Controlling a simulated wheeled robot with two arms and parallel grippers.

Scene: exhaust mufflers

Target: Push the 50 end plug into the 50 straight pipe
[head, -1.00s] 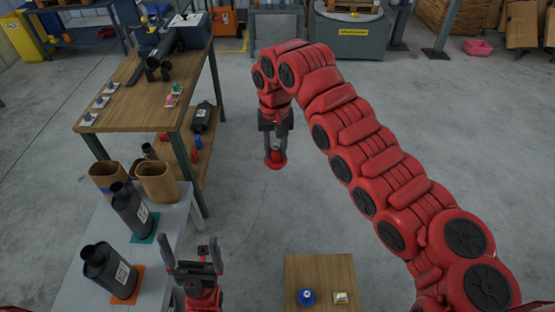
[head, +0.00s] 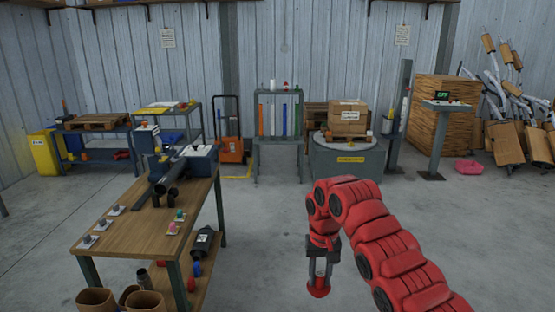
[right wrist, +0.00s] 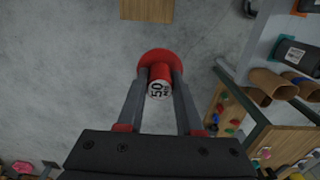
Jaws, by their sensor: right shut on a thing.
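My right gripper (head: 319,278) hangs pointing down over open floor, right of the wooden table. It is shut on a red plug (head: 318,290) with a wide flange. In the right wrist view the plug (right wrist: 160,72) sits between the two fingers, and its white end face reads 50. Upright coloured pipes (head: 280,119) stand in a rack at the back. Dark pipes (head: 172,174) lie on the wooden table. I cannot read sizes on any pipe, so I cannot tell which is the 50 straight pipe. My left gripper is out of view.
The wooden table (head: 137,213) stands at left, with small labelled parts on top and a shelf below. Cardboard tubes (head: 95,300) are at the lower left. A round grey stand (head: 346,160) bears cartons at the back. Floor between is clear.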

